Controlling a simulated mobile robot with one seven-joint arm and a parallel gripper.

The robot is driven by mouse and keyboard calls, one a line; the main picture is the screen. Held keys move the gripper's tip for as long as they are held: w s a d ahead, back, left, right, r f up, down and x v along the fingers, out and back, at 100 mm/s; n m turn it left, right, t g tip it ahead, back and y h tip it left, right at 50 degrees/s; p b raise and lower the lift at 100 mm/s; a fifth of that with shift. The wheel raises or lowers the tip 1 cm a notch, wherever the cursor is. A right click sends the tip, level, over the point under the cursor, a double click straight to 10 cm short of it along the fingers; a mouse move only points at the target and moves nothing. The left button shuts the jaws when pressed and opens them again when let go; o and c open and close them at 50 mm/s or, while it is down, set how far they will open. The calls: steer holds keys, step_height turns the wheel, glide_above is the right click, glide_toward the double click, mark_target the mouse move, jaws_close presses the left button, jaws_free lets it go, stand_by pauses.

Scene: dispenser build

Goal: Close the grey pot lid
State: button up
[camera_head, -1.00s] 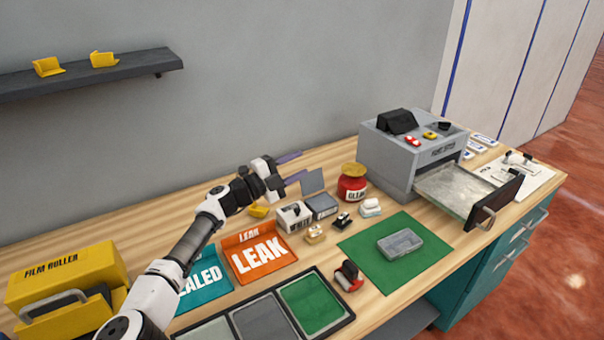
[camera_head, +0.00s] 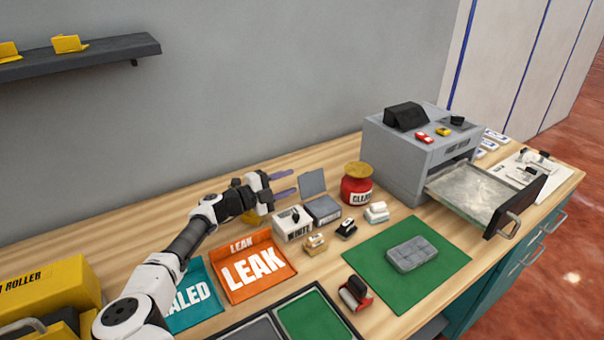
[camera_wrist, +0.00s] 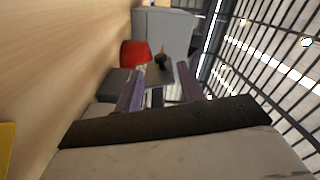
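The grey pot (camera_head: 323,210) is a small box on the wooden bench, beside a white pot. Its flat grey lid (camera_head: 312,183) stands upright at the pot's back edge, so the pot is open. My gripper (camera_head: 284,185) is just left of the raised lid, above and behind the white pot. Its two purple fingers are apart, with nothing seen between them, and point right towards the lid. I cannot tell whether a fingertip touches the lid. The wrist view also shows my gripper (camera_wrist: 160,78) with its fingers spread; the lid is hard to make out there.
The white pot (camera_head: 293,222) is left of the grey pot. A red jar (camera_head: 357,186) with a tan top is close on the right. Small stampers (camera_head: 346,228) stand in front. A grey machine (camera_head: 405,160) with an open drawer is further right. A green mat (camera_head: 375,270) carries a grey block.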

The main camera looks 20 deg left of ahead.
mark_target(310, 183)
steer(key=shift+p+x, duration=0.5)
steer(key=shift+x, duration=2.2)
jaws_close()
